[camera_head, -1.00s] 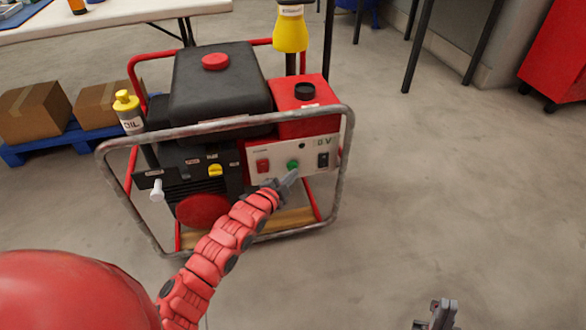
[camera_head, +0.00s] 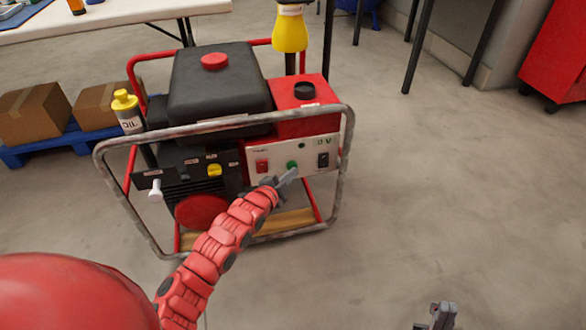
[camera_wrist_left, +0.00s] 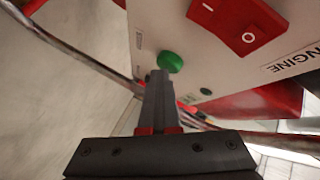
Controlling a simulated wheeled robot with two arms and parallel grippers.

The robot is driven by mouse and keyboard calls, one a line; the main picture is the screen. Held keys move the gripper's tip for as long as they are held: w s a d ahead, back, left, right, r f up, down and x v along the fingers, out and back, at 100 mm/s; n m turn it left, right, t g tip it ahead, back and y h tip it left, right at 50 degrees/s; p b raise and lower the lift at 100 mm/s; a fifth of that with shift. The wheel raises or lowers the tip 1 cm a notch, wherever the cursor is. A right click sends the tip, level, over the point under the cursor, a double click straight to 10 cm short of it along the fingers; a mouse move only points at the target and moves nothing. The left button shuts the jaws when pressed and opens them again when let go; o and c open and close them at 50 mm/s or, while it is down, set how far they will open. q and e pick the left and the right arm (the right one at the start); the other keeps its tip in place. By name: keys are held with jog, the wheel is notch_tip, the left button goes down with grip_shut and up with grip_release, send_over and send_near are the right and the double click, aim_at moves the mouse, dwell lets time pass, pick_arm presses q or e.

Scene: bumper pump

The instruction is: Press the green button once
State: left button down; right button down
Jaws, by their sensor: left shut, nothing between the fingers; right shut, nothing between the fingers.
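The green button (camera_head: 292,164) sits on the pale control panel at the front of the generator, between a red rocker switch (camera_head: 262,165) and a black socket or switch (camera_head: 323,160). My left gripper (camera_head: 290,175) is shut and empty, its fingertips just below the button. In the left wrist view the green button (camera_wrist_left: 171,62) stands out from the panel just past the shut fingertips (camera_wrist_left: 159,74). I cannot tell whether they touch it. My right gripper (camera_head: 437,316) is shut and empty at the bottom edge, low and away from the generator.
A grey tube frame (camera_head: 345,150) surrounds the generator, close to my left arm. An oil bottle (camera_head: 128,112) and a yellow container (camera_head: 290,32) stand by it. Cardboard boxes (camera_head: 32,114) sit on a blue pallet at left.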

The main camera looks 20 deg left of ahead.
pick_arm(q)
jog(key=shift+w+a+f+b, duration=0.1)
jog(key=shift+w+f+b, duration=0.05)
jog(key=shift+f+b, duration=0.25)
jog(key=shift+r, duration=0.1)
dwell(0.3)
jog(key=s+d+p, duration=0.1)
jog(key=p, duration=0.1)
jog(key=shift+s+p, duration=0.3)
jog(key=shift+p, duration=0.05)
jog(key=s+d+p, duration=0.1)
jog(key=s+p, duration=0.1)
jog(key=p, duration=0.1)
jog(key=s+d+p, duration=0.1)
jog(key=s+p, duration=0.1)
jog(key=shift+d, duration=0.35)
